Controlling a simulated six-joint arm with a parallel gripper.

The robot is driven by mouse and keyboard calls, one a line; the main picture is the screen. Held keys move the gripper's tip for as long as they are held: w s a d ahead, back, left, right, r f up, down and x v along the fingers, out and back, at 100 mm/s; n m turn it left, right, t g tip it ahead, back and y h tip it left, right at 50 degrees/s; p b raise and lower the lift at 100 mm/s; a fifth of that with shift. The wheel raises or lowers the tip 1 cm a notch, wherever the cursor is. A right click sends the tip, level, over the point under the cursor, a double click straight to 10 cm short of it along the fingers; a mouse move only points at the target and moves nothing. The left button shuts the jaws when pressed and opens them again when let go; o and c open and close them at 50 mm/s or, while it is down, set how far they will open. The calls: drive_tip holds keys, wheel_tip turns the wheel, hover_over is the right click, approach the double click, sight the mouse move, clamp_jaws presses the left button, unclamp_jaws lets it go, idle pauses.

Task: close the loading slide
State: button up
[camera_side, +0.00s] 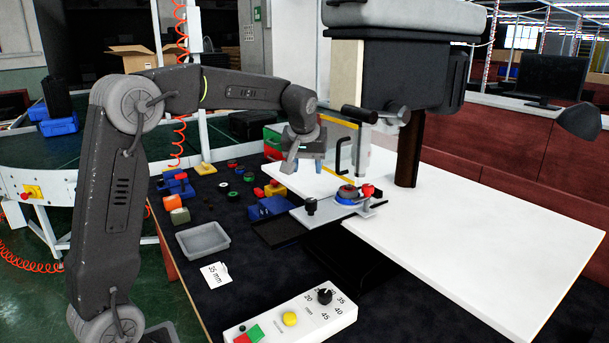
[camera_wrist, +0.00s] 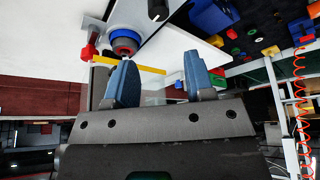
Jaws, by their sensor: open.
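The loading slide (camera_side: 322,215) is a silver plate in front of the press column in the side view, with a black knob (camera_side: 311,205) at its left end. A round blue fixture (camera_side: 347,198) with a red part on top sits on it. The fixture also shows at the top of the wrist view (camera_wrist: 124,42), beside the pale plate. My gripper (camera_side: 305,168) is above and to the left of the slide, apart from it. In the wrist view its two blue fingers (camera_wrist: 160,62) are spread, with nothing between them.
A clear guard with a yellow edge (camera_side: 338,178) and black handle (camera_side: 343,155) stands close to my gripper. Coloured blocks and rings (camera_side: 232,177) lie on the dark table at left. A grey tray (camera_side: 203,240) and a control box (camera_side: 290,318) are in front.

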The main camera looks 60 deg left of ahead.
drive_tip(key=s+f+n, duration=0.2)
drive_tip(key=s, duration=0.1)
drive_tip(key=s+f+n+t+y, duration=0.1)
drive_tip(key=s+f+n, duration=0.1)
drive_tip(key=s, duration=0.1)
drive_tip(key=s+f+n+t, duration=0.1)
drive_tip(key=s+f+n, duration=0.1)
drive_tip(key=s+n, duration=0.1)
drive_tip(key=shift+s+d, duration=0.15)
drive_tip(key=shift+s, duration=0.45)
clamp_jaws()
drive_tip(key=shift+n+t, duration=0.3)
drive_tip(key=x, duration=0.7)
drive_tip(key=s+x, duration=0.1)
drive_tip(key=x, duration=0.2)
drive_tip(key=shift+w+f, duration=0.1)
drive_tip(key=shift+f, duration=0.35)
drive_tip(key=w, duration=0.3)
drive_tip(key=shift+w+r, duration=0.1)
drive_tip(key=shift+w, duration=0.4)
drive_tip(key=shift+w, duration=0.1)
